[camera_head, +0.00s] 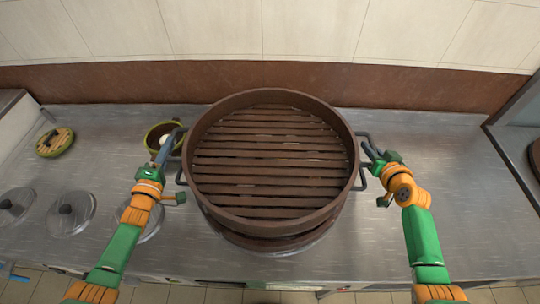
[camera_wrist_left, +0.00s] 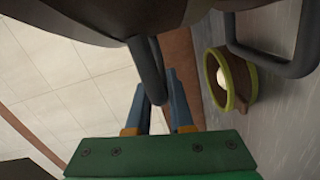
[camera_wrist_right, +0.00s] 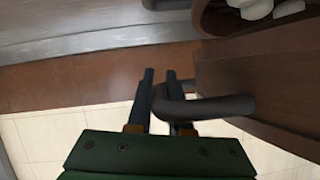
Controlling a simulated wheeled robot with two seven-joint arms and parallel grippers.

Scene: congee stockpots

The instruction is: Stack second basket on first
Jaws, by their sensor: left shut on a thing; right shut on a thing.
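A large round brown basket with a slatted floor (camera_head: 270,165) fills the middle of the head view, held by its two side handles. Below it another round brown rim (camera_head: 275,243) shows, mostly hidden; I cannot tell whether the two touch. My left gripper (camera_head: 172,147) is shut on the left handle (camera_wrist_left: 148,72) of the upper basket. My right gripper (camera_head: 376,157) is shut on its right handle (camera_wrist_right: 205,106). In the right wrist view, white pieces (camera_wrist_right: 265,9) show inside a brown basket below. A separate lower handle (camera_wrist_left: 275,62) shows in the left wrist view.
A small green-rimmed bowl (camera_head: 153,139) with a white item stands close to my left gripper. A green-rimmed round item (camera_head: 55,142) and round lids (camera_head: 71,212) lie left on the steel counter. A wall runs behind. The counter right of my right gripper is clear.

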